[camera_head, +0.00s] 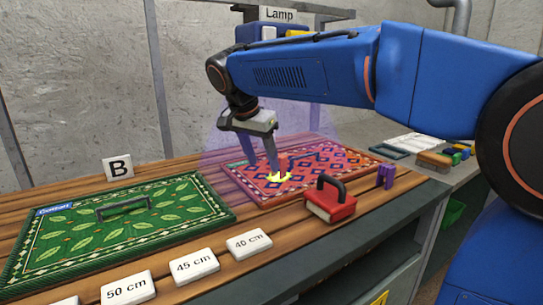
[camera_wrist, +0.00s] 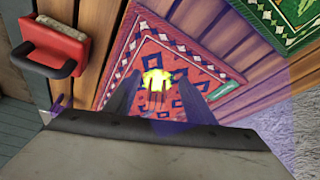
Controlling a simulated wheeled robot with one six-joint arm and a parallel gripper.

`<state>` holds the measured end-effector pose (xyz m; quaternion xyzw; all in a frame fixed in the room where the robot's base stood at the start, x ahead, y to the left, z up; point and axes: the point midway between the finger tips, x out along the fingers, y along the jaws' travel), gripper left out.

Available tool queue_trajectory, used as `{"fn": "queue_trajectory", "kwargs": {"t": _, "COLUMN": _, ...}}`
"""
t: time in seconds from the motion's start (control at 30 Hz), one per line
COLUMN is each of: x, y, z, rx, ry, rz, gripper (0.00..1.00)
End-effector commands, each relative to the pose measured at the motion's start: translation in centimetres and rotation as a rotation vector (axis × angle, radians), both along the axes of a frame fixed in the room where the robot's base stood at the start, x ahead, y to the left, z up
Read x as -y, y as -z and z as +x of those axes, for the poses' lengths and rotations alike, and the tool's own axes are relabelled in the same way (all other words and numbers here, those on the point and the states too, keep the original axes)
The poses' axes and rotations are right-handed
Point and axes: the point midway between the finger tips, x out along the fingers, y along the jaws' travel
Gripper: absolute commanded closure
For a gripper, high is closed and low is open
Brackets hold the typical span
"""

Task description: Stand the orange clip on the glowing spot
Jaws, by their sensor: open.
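The orange clip (camera_head: 283,163) stands upright at the yellow glowing spot (camera_head: 278,178) on the red patterned rug (camera_head: 335,160). My gripper (camera_head: 262,163) is open, its fingers pointing down just above and beside the clip. In the wrist view the glowing spot (camera_wrist: 155,79) lies between the two open fingers (camera_wrist: 155,98). The orange clip (camera_wrist: 157,101) shows there as a small brownish shape in front of the glow. Whether a finger touches it I cannot tell.
A red scrubber block with a black handle (camera_head: 330,199) and a purple clip (camera_head: 385,176) stand at the table's right front. A green leaf rug (camera_head: 120,228) lies left. Distance cards (camera_head: 195,265) line the front edge. A lamp (camera_head: 270,30) hangs behind.

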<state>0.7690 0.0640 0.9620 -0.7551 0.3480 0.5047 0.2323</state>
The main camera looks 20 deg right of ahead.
Motion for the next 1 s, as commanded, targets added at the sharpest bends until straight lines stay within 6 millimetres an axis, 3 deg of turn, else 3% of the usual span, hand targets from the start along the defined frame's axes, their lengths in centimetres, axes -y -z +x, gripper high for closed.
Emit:
{"fn": "queue_trajectory", "kwargs": {"t": 0.2, "x": -2.6, "y": 0.0, "z": -2.1, "rx": 0.0, "ry": -0.003, "rz": 0.0, "gripper": 0.51}}
{"fn": "queue_trajectory", "kwargs": {"t": 0.4, "x": -3.9, "y": 0.0, "z": -3.2, "rx": 0.0, "ry": -0.002, "rz": 0.0, "gripper": 0.51}}
{"fn": "queue_trajectory", "kwargs": {"t": 1.0, "x": -4.2, "y": 0.0, "z": -3.5, "rx": 0.001, "ry": 0.001, "rz": 0.001, "gripper": 0.51}}
